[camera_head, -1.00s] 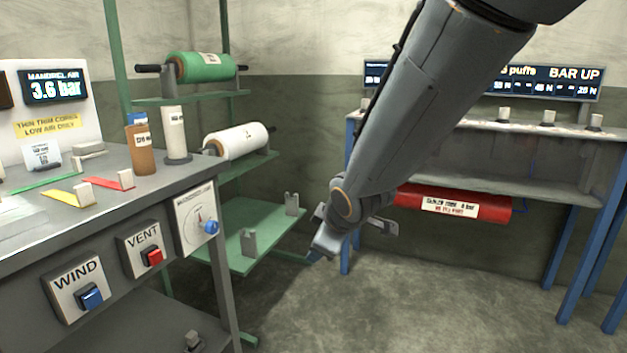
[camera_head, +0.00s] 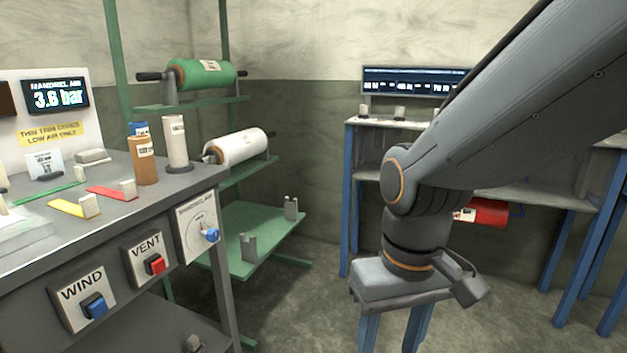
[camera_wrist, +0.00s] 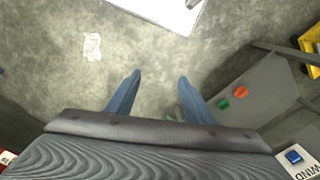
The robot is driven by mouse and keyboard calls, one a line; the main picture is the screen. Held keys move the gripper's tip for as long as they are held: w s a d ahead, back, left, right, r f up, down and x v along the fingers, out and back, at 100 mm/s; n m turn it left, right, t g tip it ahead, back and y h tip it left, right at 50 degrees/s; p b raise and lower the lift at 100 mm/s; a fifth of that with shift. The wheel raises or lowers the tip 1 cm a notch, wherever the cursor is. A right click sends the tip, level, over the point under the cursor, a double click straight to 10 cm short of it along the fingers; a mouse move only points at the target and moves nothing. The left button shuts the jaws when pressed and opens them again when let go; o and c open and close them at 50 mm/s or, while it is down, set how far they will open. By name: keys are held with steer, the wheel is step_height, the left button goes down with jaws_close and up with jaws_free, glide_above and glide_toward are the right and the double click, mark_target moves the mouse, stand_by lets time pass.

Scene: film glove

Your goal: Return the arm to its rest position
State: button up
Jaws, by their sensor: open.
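My gripper (camera_head: 392,335) hangs at the lower middle right of the head view, below my bent wrist. Its two blue fingers point down and stand apart with nothing between them. The lower ends of the fingers are cut off by the picture's edge. In the wrist view my gripper (camera_wrist: 158,80) also shows open and empty over bare grey floor. My arm comes in from the upper right and hides part of the blue-legged bench.
The grey control bench (camera_head: 90,222) stands at left with WIND and VENT buttons. A green rack (camera_head: 262,240) holds a green roll (camera_head: 205,74) and a white roll (camera_head: 236,147). A blue-legged bench (camera_head: 350,200) with a red cylinder (camera_head: 490,213) stands behind my arm. Floor between is clear.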

steer(key=d+r+m+p, duration=0.2)
steer(key=d+r+p, duration=0.6)
steer(key=p, duration=0.8)
steer(key=shift+s+d+r+m+h+p, duration=0.15)
steer(key=shift+d+r+m+h+p, duration=0.2)
steer(key=shift+r, duration=0.5)
